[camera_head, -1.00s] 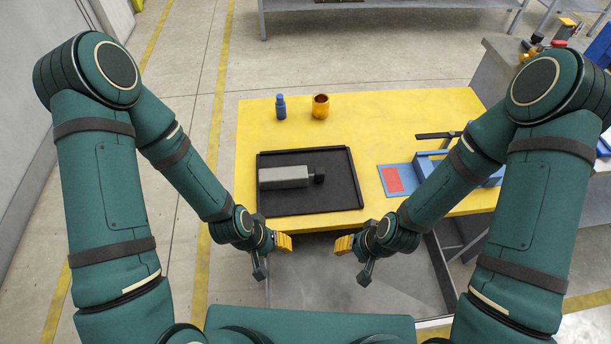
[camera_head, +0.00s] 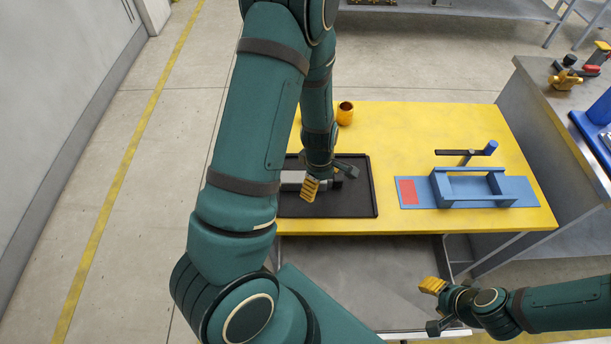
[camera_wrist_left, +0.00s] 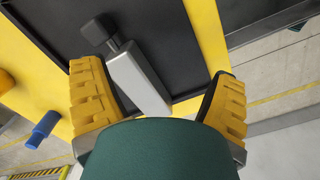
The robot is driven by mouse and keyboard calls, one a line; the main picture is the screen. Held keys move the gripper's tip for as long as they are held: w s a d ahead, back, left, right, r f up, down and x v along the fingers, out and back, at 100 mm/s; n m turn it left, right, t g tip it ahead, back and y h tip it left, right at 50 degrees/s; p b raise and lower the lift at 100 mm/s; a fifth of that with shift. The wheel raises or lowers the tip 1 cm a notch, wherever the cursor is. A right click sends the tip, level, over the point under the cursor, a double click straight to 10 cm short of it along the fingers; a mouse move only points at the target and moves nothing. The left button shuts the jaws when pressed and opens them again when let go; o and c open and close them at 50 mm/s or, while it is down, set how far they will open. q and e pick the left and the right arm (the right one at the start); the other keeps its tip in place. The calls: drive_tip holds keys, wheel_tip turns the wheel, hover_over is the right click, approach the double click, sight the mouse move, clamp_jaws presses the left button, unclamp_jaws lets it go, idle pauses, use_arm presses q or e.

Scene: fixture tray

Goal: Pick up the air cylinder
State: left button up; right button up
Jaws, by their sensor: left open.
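The air cylinder is a grey block with a black knob at one end. It lies on the black tray (camera_head: 352,205); in the head view my left arm hides part of the cylinder (camera_head: 291,178). My left gripper (camera_head: 327,181) is open above the tray at the cylinder. In the left wrist view the cylinder (camera_wrist_left: 138,80) lies between the two spread yellow fingers, with a gap on each side and its knob pointing away to the upper left. My right gripper (camera_head: 433,307) is open and empty, in front of the table at the lower right.
A blue fixture (camera_head: 470,188) with a red patch stands on the yellow table (camera_head: 400,130), right of the tray. An orange cup (camera_head: 345,113) stands behind the tray. The tray has a raised rim.

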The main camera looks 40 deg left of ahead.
use_arm(q)
drive_tip(key=w+a+r+n+p, duration=0.1)
drive_tip(key=a+r+n, duration=0.5)
drive_tip(key=a+n, duration=0.1)
drive_tip(key=b, duration=0.2)
hover_over(304, 176)
drive_tip(key=f, duration=0.6)
drive_tip(key=shift+s+d+f, duration=0.1)
drive_tip(key=shift+s+f, duration=0.2)
drive_tip(key=shift+s, duration=0.05)
drive_tip(key=shift+w+f+b, duration=0.15)
drive_tip(key=shift+f+b, duration=0.05)
drive_tip(key=shift+f, duration=1.45)
drive_tip(key=shift+w+f+b, duration=0.1)
drive_tip(key=shift+f+b, duration=0.1)
drive_tip(key=shift+f, duration=1.45)
drive_tip(key=c, duration=1.4)
